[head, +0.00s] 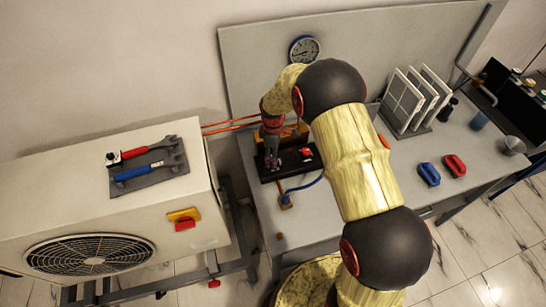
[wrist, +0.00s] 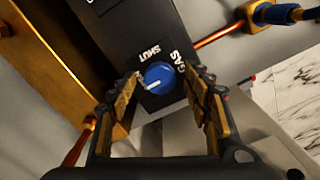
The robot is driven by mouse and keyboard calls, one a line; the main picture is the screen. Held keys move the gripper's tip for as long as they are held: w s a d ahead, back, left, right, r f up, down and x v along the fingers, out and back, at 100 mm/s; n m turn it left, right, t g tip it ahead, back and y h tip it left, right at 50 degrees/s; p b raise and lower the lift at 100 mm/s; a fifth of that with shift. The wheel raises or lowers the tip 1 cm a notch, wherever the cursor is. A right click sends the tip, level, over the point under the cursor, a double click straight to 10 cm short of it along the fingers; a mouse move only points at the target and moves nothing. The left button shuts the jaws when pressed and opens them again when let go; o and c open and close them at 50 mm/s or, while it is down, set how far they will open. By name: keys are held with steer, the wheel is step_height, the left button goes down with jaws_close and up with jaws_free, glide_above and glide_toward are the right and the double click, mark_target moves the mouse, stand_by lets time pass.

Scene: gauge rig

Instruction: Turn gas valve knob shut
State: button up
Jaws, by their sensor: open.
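The gas valve knob (wrist: 158,75) is blue and round with a white pointer line, on a black panel (wrist: 165,18) in the wrist view. Its pointer slants to the lower left of that picture. White lettering reading SHUT and GAS stands beside the knob. My gripper (wrist: 163,84) is open, with one finger on each side of the knob; I cannot tell whether they touch it. In the head view my gripper (head: 271,160) points down over the left part of the black panel (head: 288,170), and the blue knob is hidden there.
A red knob (head: 306,153) sits on the panel to the right of my gripper. A brass block (wrist: 45,45) and copper pipes (head: 228,124) are close by. A blue hose (head: 310,187) runs in front. An outdoor unit (head: 60,200) stands left.

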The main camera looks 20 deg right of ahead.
steer(key=shift+f, duration=0.15)
steer(key=shift+c, duration=0.9)
steer(key=c, duration=1)
steer(key=shift+m, duration=0.3)
steer(key=m, duration=0.3)
steer(key=shift+m, duration=0.3)
steer(key=m, duration=0.4)
steer(key=shift+m, duration=0.3)
steer(key=m, duration=0.4)
steer(key=shift+a+m+p, duration=0.1)
steer(key=shift+m+p, duration=0.2)
steer(key=shift+m, duration=2.2)
